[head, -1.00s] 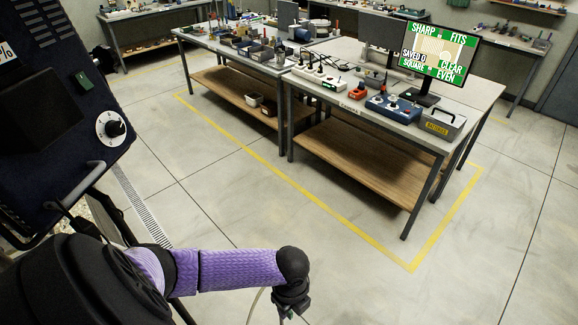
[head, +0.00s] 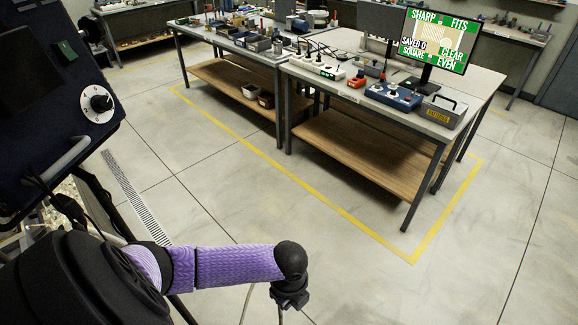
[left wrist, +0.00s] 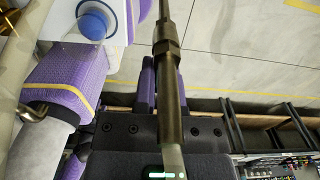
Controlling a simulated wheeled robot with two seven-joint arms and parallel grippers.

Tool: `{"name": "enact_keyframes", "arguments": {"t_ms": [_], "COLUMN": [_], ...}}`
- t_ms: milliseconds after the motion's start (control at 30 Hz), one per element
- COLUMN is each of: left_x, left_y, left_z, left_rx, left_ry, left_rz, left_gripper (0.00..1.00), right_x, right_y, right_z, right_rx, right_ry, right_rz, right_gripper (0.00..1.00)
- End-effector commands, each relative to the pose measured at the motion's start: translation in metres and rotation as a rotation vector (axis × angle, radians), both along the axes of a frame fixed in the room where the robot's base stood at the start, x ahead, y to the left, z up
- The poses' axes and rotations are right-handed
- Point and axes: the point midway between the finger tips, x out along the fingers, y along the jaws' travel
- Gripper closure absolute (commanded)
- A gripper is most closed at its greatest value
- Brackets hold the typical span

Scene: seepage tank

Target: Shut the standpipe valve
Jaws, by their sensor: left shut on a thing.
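In the left wrist view, a dark bronze metal pipe (left wrist: 170,95) with a hexagonal collar runs from the top edge down across my left gripper (left wrist: 164,65). The gripper's purple fingers lie behind and beside it, and the gripper is shut on it. In the head view my purple-sleeved left arm reaches in from the lower left to a black joint at bottom centre; I cannot make out the fingers there. I cannot make out which part is the standpipe valve. My right gripper is not in view.
A dark panel with a white-ringed dial (head: 97,103) stands at the left. A floor drain grate (head: 133,197) lies beside it. A workbench (head: 372,178) with boxes and a monitor (head: 437,40) stands beyond a yellow floor line (head: 300,184). The floor between is clear.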

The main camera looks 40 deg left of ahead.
Motion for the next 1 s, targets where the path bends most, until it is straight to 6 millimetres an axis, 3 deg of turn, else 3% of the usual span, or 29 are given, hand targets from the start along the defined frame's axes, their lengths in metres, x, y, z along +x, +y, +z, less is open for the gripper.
{"name": "enact_keyframes", "arguments": {"t_ms": [467, 1000], "left_x": [0.002, 0.005], "left_y": [-0.001, -0.001], "left_z": [-0.001, -0.005], "left_rx": [0.015, 0.042], "left_ry": [0.205, 0.548], "left_rz": [0.001, 0.001], "left_gripper": [1.0, 1.0], "right_x": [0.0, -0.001], "right_y": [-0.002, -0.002], "right_z": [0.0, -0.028], "right_rx": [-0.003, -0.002], "right_ry": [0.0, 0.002], "right_rz": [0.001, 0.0], "right_gripper": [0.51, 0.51]}}
